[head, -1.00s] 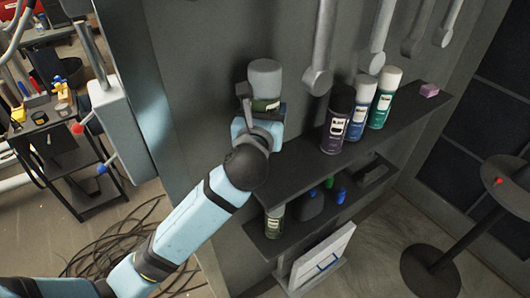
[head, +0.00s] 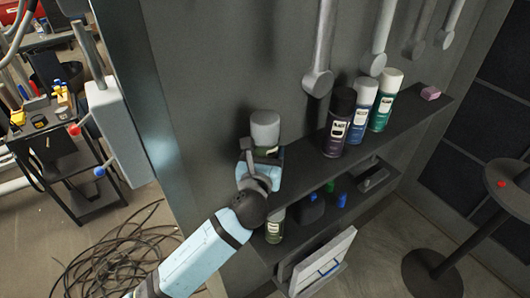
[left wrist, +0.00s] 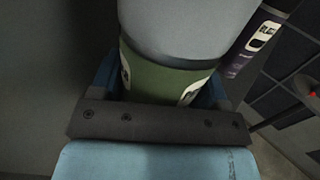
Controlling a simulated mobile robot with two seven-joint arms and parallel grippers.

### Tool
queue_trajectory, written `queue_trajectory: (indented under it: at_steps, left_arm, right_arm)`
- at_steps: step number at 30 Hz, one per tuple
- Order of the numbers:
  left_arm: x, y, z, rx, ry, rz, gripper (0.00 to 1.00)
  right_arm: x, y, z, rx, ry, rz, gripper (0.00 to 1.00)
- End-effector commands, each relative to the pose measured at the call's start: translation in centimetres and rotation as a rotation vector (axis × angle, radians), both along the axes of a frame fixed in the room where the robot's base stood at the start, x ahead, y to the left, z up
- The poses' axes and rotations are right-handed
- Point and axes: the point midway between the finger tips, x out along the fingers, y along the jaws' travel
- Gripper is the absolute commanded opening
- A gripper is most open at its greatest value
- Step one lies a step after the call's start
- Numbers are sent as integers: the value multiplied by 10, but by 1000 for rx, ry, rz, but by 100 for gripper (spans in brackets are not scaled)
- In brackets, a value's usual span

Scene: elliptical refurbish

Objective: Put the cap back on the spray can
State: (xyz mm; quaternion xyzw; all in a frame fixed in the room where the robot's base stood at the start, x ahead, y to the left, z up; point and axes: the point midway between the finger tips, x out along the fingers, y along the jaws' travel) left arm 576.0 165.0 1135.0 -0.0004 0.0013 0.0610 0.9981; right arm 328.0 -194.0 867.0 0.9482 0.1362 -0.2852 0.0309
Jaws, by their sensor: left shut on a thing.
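My left gripper (head: 262,165) is shut around the green body of a spray can (head: 265,152) with a wide grey cap (head: 265,127) on top. They stand upright at the left end of the upper shelf. The gripper hides the can's lower part, so I cannot tell whether it touches the shelf. The left wrist view shows the grey cap (left wrist: 185,28) over the green can (left wrist: 160,80), between the fingers (left wrist: 160,100). Whether the cap is fully seated is unclear. My right gripper is not in view.
The upper shelf (head: 300,178) carries a black-capped purple can (head: 338,125), a blue can (head: 360,112), a green can (head: 381,100) and a pink block (head: 430,93). The lower shelf holds another green can (head: 275,226) and small blue and green items. A round table (head: 515,185) stands right.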

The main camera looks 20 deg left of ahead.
Motion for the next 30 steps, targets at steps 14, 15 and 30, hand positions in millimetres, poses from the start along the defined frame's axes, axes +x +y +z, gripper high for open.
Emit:
queue_trajectory:
  at_steps: [14, 15, 30]
  left_arm:
    - [0, 0, -3, 1, 0, 0, 94]
    - [0, 0, -2, 1, 0, 0, 94]
    - [-75, -9, -2, 0, 2, -2, 94]
  right_arm:
    - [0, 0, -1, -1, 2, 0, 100]
    - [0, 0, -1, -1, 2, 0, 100]
    - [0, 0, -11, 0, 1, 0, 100]
